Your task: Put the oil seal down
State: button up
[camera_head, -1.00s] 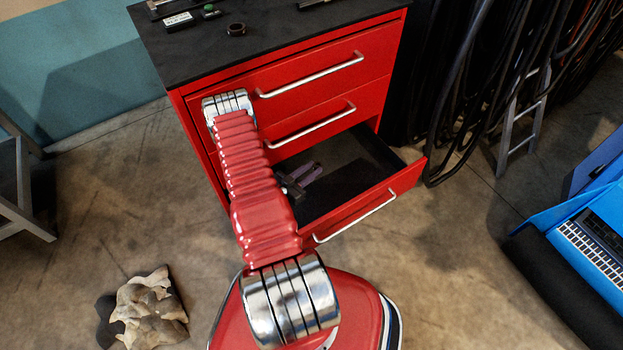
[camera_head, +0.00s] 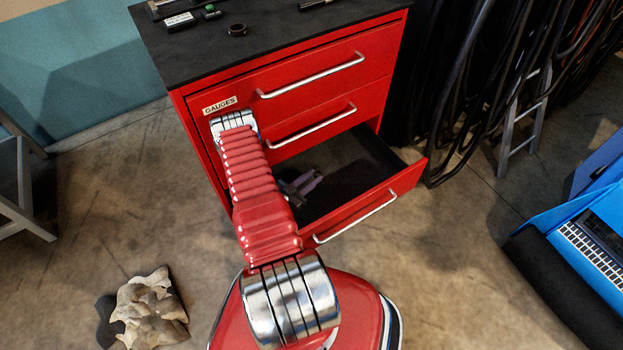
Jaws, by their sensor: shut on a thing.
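My gripper (camera_head: 311,181) is small and partly hidden behind my red ribbed arm. Its dark wrist and purple-grey fingers show in the left part of the open bottom drawer (camera_head: 362,213) of the red cabinet. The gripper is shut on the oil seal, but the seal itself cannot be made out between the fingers. Whether it touches the drawer floor cannot be told.
A dark ring (camera_head: 237,30) and small labelled items (camera_head: 180,21) sit on the cabinet's black top (camera_head: 280,38). The drawer's right part looks bare. A crumpled cloth (camera_head: 150,308) lies on the floor, left. Hoses and a blue case (camera_head: 580,230) stand right.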

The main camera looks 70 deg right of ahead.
jog(key=shift+f, duration=0.5)
jog(key=shift+s+a+f, duration=0.1)
jog(key=shift+f, duration=0.1)
jog(key=o, duration=1)
jog(key=shift+s, duration=0.1)
jog(key=shift+r, duration=0.45)
jog(key=shift+r+v, duration=0.2)
jog(key=shift+v, duration=3.6)
jog(key=shift+w, duration=0.25)
